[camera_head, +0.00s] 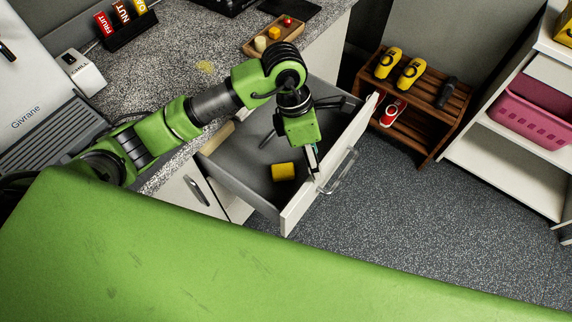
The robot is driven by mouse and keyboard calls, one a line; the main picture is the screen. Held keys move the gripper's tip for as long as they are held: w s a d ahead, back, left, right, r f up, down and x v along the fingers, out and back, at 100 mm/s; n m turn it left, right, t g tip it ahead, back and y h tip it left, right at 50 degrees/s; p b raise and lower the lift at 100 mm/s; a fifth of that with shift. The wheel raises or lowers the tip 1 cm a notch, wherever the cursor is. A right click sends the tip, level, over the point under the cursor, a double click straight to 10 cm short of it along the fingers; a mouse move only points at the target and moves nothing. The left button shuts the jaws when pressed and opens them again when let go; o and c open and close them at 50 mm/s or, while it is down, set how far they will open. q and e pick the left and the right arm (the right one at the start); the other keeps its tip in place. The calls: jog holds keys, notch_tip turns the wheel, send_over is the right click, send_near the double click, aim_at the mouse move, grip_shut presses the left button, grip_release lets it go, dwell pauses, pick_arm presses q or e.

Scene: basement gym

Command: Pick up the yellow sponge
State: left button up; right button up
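The yellow sponge (284,171) lies on the grey floor of an open drawer (245,178), toward its near side. My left gripper (302,136) hangs over the drawer, above and slightly right of the sponge in the picture. Its dark fingers look spread to either side of the green body, with nothing visible between them. It appears apart from the sponge. My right gripper is not in view.
The drawer's white front (332,165) has a handle (341,171). A wooden rack (433,108) stands right. The speckled floor (400,215) is clear. A green surface (200,255) fills the foreground.

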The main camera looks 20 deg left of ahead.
pick_arm(q)
jog(key=w+a+y, duration=0.3)
jog(key=a, duration=0.4)
send_over(283, 169)
jog(key=shift+t, duration=0.3)
jog(key=f, duration=0.6)
jog(key=f+p, duration=0.1)
jog(key=f, duration=0.1)
jog(key=shift+d+f, duration=0.4)
jog(key=f, duration=0.1)
jog(key=f+p, duration=0.1)
jog(key=f, duration=0.3)
jog(key=shift+s+a, duration=0.1)
jog(key=shift+a, duration=0.3)
jog(key=shift+f, duration=0.15)
jog(key=c, duration=0.9)
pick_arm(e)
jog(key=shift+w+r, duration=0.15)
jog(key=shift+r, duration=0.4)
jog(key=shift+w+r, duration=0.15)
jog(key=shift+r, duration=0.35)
